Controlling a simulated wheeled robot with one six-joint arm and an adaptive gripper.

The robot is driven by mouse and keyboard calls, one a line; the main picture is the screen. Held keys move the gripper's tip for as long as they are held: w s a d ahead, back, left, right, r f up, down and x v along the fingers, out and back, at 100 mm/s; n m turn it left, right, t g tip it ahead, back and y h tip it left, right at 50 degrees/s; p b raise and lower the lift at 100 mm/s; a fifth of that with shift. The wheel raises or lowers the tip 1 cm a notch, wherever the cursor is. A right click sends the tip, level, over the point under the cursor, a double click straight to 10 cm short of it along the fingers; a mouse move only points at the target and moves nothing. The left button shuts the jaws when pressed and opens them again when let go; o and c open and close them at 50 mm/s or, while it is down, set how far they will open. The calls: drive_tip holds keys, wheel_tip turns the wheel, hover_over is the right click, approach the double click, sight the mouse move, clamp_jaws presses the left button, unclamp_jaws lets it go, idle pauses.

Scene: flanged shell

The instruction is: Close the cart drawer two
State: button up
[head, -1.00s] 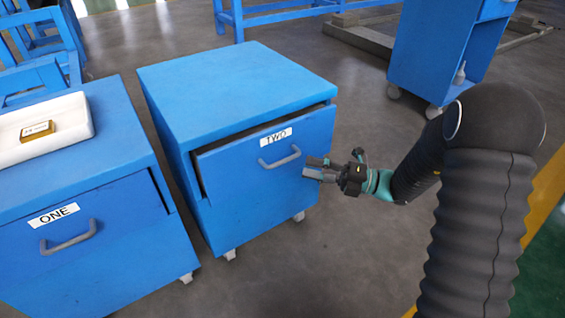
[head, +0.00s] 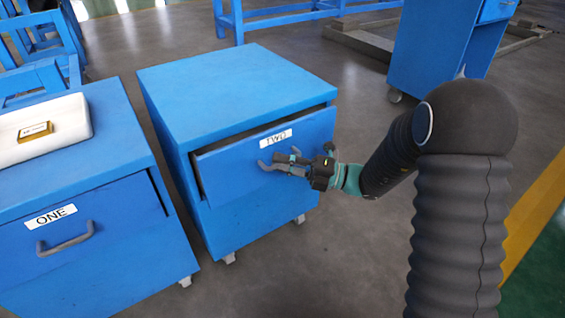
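The blue cart labelled TWO (head: 232,72) stands in the middle of the head view. Its drawer front (head: 232,165) sits out from the body, with a dark gap along the top and left edges. The grey drawer handle (head: 264,166) is partly hidden behind my gripper (head: 280,162). My gripper is at the drawer front, over the handle's right part. I cannot tell whether it touches the handle or whether its fingers are apart.
Another blue cart (head: 436,45) stands at the back right. The floor right of cart TWO is clear.

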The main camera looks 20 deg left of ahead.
clamp_jaws()
drive_tip(key=shift+w+a+p, duration=1.35)
drive_tip(key=shift+a+p, duration=0.1)
drive_tip(key=o, duration=0.6)
unclamp_jaws()
drive_tip(key=shift+a, duration=0.1)
